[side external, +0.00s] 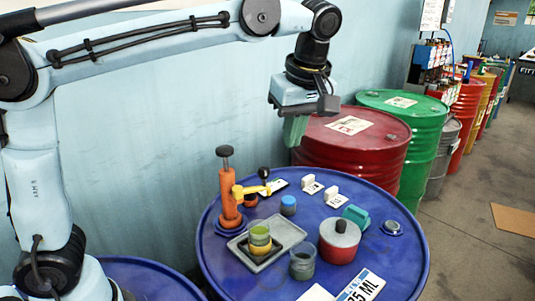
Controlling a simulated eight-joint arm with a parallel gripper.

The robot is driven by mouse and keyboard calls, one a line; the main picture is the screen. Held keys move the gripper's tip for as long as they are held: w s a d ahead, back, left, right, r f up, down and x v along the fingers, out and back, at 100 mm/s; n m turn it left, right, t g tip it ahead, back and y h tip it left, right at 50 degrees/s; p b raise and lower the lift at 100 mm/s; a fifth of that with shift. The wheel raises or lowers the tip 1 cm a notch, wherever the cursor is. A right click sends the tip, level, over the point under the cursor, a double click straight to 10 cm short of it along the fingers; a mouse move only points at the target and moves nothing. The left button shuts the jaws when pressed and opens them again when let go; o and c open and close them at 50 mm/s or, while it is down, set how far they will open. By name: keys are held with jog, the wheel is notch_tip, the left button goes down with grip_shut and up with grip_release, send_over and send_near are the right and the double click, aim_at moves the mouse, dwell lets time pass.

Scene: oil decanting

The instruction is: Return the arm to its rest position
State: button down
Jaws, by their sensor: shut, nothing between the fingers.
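My gripper (294,138) hangs from the wrist at the upper middle of the side external view, pointing down. Its greenish fingers are shut with nothing held. It is in the air above the back edge of the blue drum top (222,252), in front of the red drum, and clear of the items on the drum top. My arm reaches across the top of the picture from the left, with its elbow high.
The drum top carries an orange pump (228,195), a grey tray (291,229) holding a green-yellow cup (260,238), a glass jar (302,264), a blue-capped jar (288,205) and a red pot (339,241). Red (378,160) and green (418,125) drums stand behind. A wall is behind my arm.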

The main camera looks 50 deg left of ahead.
jog(key=s+a+f+m+t+h, duration=0.3)
jog(key=s+a+f+m+t, duration=0.3)
jog(key=s+f+m, duration=0.4)
notch_tip(320, 180, down, 4)
jog(key=a+m, duration=0.1)
jog(key=m, duration=0.3)
jog(key=shift+s+r+m, duration=0.2)
jog(key=shift+s+m, duration=0.05)
jog(key=shift+m, duration=0.05)
jog(key=shift+a, duration=0.1)
